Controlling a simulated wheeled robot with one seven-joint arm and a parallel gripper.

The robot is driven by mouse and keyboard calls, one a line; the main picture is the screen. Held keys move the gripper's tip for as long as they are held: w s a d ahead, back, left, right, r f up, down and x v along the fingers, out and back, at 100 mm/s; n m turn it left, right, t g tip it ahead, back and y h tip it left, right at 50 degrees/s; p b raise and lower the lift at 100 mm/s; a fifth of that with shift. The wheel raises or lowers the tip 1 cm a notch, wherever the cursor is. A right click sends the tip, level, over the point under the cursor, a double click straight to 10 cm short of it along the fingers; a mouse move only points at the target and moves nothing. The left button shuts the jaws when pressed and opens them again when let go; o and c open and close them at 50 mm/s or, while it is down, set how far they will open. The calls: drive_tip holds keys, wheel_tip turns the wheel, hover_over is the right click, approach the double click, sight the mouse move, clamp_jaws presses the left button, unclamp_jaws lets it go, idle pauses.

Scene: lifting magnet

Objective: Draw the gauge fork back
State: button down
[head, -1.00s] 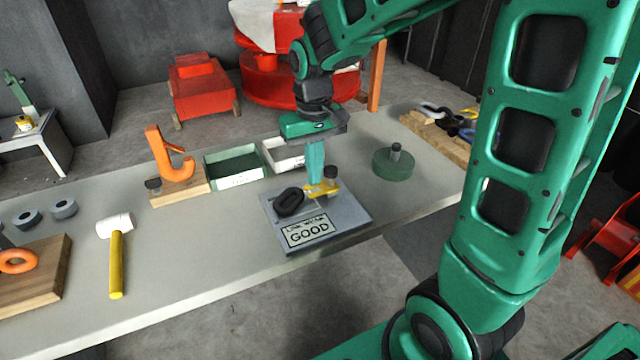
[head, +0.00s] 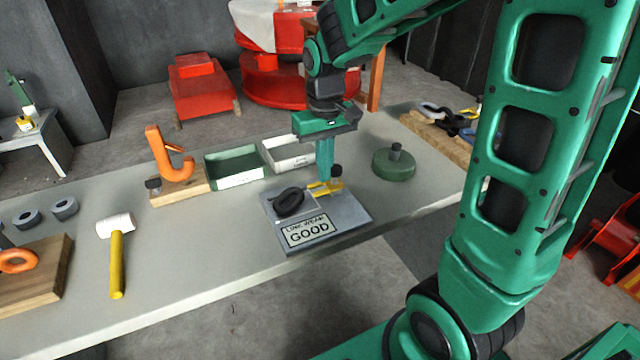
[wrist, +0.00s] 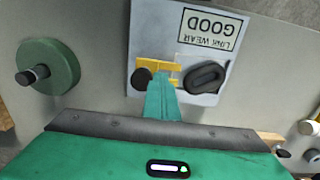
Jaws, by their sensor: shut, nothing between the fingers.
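The yellow gauge fork (head: 322,188) with its black knob (head: 336,171) lies on the grey gauge plate (head: 345,214). Its prongs point left toward the black chain link (head: 289,202), and a small gap shows between them. My gripper (head: 325,177) is shut and empty, with its fingertips down at the fork beside the knob. In the wrist view the fingertips (wrist: 161,82) are over the yellow fork (wrist: 152,66), between the knob (wrist: 142,78) and the link (wrist: 206,77). Whether they touch the fork is unclear.
A "LINK WEAR GOOD" sign (head: 309,231) is at the plate's front. A round green magnet (head: 394,164) stands to the right. Green (head: 236,180) and white (head: 289,166) trays stand behind. An orange hook (head: 170,158) and a mallet (head: 116,255) are left.

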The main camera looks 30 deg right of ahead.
sight(322, 186)
drive_tip(key=shift+d, duration=0.45)
drive_tip(key=shift+a, duration=0.8)
wheel_tip(322, 186, up, 7)
idle(0.7)
idle(0.3)
drive_tip(key=s+d+f+m, duration=0.2)
drive_tip(key=s+d, duration=0.5)
drive_tip(key=s, duration=0.4)
drive_tip(key=s+d+f+m, duration=0.2)
drive_tip(key=s+d+m, duration=0.2)
drive_tip(key=s+d, duration=0.3)
drive_tip(key=s, duration=0.5)
drive_tip(key=shift+s+f, duration=0.2)
